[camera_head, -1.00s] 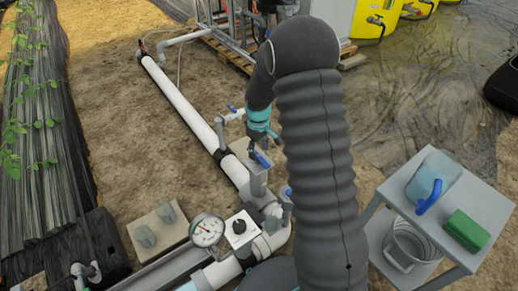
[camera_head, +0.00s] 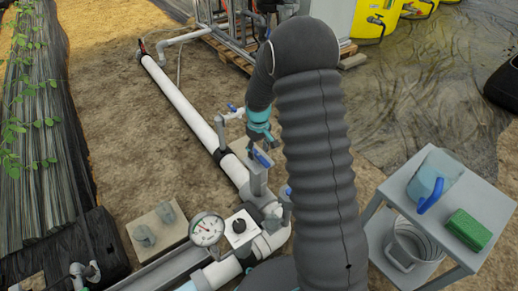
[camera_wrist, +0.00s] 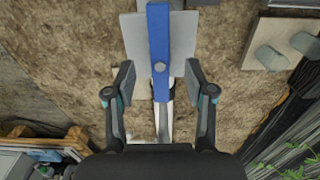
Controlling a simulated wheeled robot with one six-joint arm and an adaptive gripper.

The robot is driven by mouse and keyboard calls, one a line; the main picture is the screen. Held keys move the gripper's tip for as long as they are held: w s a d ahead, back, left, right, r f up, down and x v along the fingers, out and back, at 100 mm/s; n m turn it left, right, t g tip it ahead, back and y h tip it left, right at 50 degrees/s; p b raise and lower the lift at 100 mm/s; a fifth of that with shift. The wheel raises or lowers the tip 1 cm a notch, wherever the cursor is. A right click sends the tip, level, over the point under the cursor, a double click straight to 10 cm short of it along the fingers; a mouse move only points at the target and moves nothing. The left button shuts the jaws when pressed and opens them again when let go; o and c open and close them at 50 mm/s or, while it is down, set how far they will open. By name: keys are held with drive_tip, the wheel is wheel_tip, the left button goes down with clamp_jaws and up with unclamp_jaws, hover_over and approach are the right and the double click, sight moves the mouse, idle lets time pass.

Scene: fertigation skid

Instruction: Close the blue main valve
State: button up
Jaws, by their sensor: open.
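In the wrist view the blue handle (camera_wrist: 159,50) is a long straight bar with a round pivot, running in line with the pipe below. My gripper (camera_head: 256,141) is above the handle in the head view. In the wrist view my gripper (camera_wrist: 160,82) is open, with one finger on each side of the handle's near end and a gap on both sides. The fingertips are partly hidden in the head view.
A pressure gauge (camera_head: 207,229) and a black-knobbed box (camera_head: 241,228) are close by. A grey side table (camera_head: 483,198) at right carries a jug (camera_head: 436,174) and a green block (camera_head: 468,229).

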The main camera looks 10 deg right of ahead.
sight(259, 155)
drive_tip(key=shift+f+b, duration=1.05)
drive_tip(key=shift+f, duration=0.8)
clamp_jaws()
drive_tip(key=m, duration=0.9)
drive_tip(key=shift+m, duration=0.3)
drive_tip(key=m, duration=1)
drive_tip(key=shift+o, duration=0.2)
unclamp_jaws()
